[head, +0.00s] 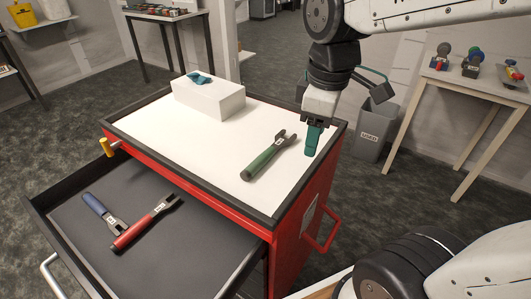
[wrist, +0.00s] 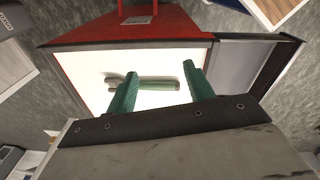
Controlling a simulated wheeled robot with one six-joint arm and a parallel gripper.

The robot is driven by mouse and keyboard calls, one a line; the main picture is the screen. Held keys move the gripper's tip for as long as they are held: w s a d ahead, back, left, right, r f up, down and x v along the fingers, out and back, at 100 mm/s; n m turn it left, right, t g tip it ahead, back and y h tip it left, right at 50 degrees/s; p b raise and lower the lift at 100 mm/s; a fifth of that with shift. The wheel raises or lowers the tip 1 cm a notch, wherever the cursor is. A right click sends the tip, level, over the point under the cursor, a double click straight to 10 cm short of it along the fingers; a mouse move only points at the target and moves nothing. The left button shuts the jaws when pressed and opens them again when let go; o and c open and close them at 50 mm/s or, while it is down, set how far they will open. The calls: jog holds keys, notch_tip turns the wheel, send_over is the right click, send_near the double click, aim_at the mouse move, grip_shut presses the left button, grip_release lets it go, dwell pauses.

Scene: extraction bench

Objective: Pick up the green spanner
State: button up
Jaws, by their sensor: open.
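The green spanner (head: 268,157) lies flat on the white top of the red tool cart, with its forked end toward the back right. It has a small white label near the jaw end. In the wrist view the spanner (wrist: 145,84) lies beyond my fingertips, partly between them and partly behind the left finger. My gripper (head: 313,140) is above the right edge of the cart top, to the right of the spanner and apart from it. In the wrist view my gripper (wrist: 160,78) shows two green fingers spread apart with nothing held.
A white box (head: 208,98) with a teal item on it stands at the cart top's back left. An open drawer (head: 75,235) holds a blue spanner (head: 104,213) and a red spanner (head: 145,222). A grey bin (head: 375,130) stands behind. The white top (head: 200,140) is mostly clear.

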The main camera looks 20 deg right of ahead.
jog(key=w+a+f+n, duration=0.3)
jog(key=w+n, duration=0.6)
jog(key=n, duration=0.6)
send_over(266, 152)
notch_tip(266, 152, down, 4)
jog(key=shift+s+r+g, duration=0.1)
jog(key=shift+s+g, duration=0.05)
jog(key=shift+g, duration=0.25)
jog(key=shift+a+f, duration=0.1)
jog(key=shift+f, duration=0.25)
jog(key=shift+n, duration=0.3)
jog(key=f, duration=0.7)
jog(key=shift+w+f, duration=0.2)
grip_shut()
